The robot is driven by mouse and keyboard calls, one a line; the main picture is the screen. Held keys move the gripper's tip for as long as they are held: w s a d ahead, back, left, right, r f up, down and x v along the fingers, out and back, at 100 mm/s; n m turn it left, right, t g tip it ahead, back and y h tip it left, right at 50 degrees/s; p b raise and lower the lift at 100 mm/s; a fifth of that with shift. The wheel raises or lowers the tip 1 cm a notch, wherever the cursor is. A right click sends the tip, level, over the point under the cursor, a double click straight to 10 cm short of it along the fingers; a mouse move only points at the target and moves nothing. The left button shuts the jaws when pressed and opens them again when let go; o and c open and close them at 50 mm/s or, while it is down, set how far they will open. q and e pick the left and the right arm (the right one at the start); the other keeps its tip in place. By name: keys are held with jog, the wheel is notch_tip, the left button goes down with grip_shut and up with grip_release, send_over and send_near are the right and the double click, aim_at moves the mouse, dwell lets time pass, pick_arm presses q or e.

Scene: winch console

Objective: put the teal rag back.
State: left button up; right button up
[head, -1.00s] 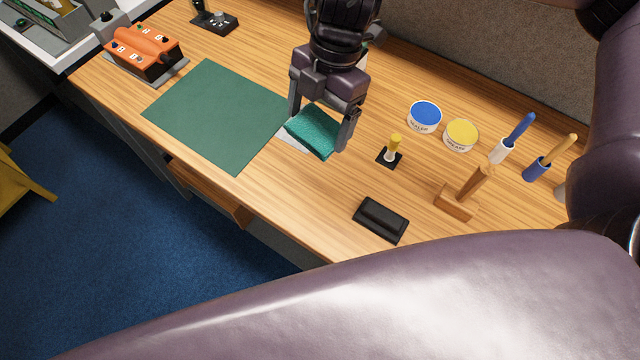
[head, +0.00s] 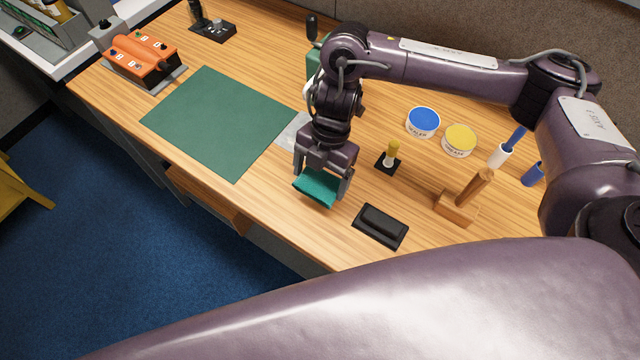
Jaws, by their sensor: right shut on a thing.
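The teal rag (head: 317,186) is a folded cloth between the fingers of my right gripper (head: 320,187). The gripper is shut on it and points down over the front part of the wooden bench. I cannot tell whether the rag touches the bench top. My left gripper does not show.
A black block (head: 381,225) lies right of the rag. A yellow-topped peg (head: 391,154), a wooden stand (head: 465,198), blue and yellow tins (head: 423,121) and handled tools stand further right. An orange control box (head: 141,58) is at the far left. The bench's front edge is close to the rag.

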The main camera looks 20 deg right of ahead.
aim_at(320, 187)
jog(key=shift+f, duration=2.1)
jog(key=shift+b, duration=0.3)
jog(key=shift+f, duration=0.2)
jog(key=o, duration=0.8)
jog(key=v, duration=1.2)
jog(key=shift+r, duration=0.25)
